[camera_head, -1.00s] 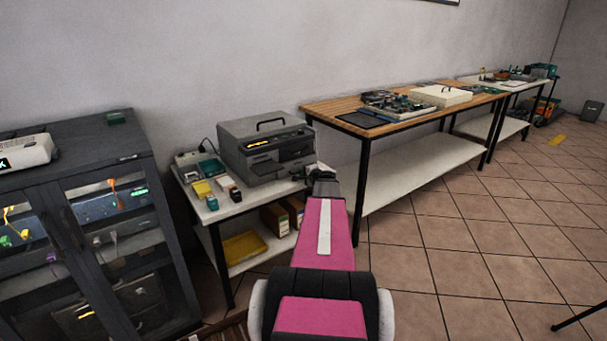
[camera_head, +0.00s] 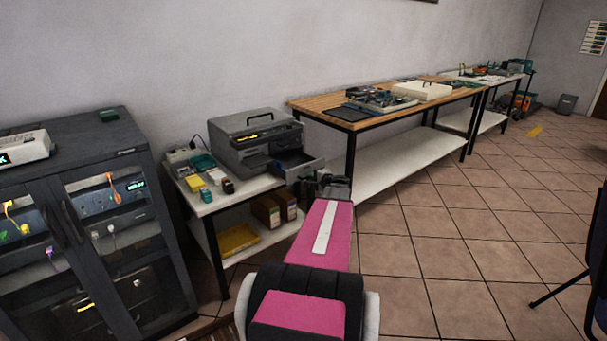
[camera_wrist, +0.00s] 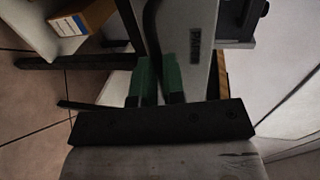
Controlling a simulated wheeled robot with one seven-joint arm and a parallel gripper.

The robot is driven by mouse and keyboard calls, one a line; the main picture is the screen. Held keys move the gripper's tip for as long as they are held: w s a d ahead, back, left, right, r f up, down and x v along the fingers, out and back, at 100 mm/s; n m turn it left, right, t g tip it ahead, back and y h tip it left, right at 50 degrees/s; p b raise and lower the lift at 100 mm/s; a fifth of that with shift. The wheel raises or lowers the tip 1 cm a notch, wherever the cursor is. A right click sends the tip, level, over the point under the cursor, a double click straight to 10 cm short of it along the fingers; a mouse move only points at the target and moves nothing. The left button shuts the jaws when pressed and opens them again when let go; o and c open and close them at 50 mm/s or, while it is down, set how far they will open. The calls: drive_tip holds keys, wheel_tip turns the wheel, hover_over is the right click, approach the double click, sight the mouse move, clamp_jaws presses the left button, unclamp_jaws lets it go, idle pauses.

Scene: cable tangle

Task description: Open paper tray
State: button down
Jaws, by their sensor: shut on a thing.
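The grey printer (camera_head: 255,135) stands on the small white table. Its paper tray (camera_head: 300,163) is pulled out from the front, towards the right. My gripper (camera_head: 325,183) is at the tray's outer front end in the head view, its fingers small and dark there. The exact contact is partly hidden by the fingers.
A dark glass-door cabinet (camera_head: 75,150) stands at left. Small coloured items lie on the white table (camera_head: 208,207); file boxes (camera_head: 268,210) and a yellow tray (camera_head: 238,240) sit below. A wooden workbench (camera_head: 310,103) stands to the right. Open tiled floor (camera_head: 420,240) lies right of my arm.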

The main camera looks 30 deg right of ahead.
drive_tip(key=shift+f+v, duration=0.15)
drive_tip(key=shift+v, duration=0.65)
drive_tip(key=shift+f+v, duration=0.2)
drive_tip(key=shift+v, duration=0.6)
drive_tip(key=c, duration=1.5)
unclamp_jaws()
drive_tip(key=shift+s, duration=0.15)
drive_tip(key=v, duration=1)
drive_tip(key=shift+s+d+r, duration=0.1)
drive_tip(key=shift+s, duration=0.2)
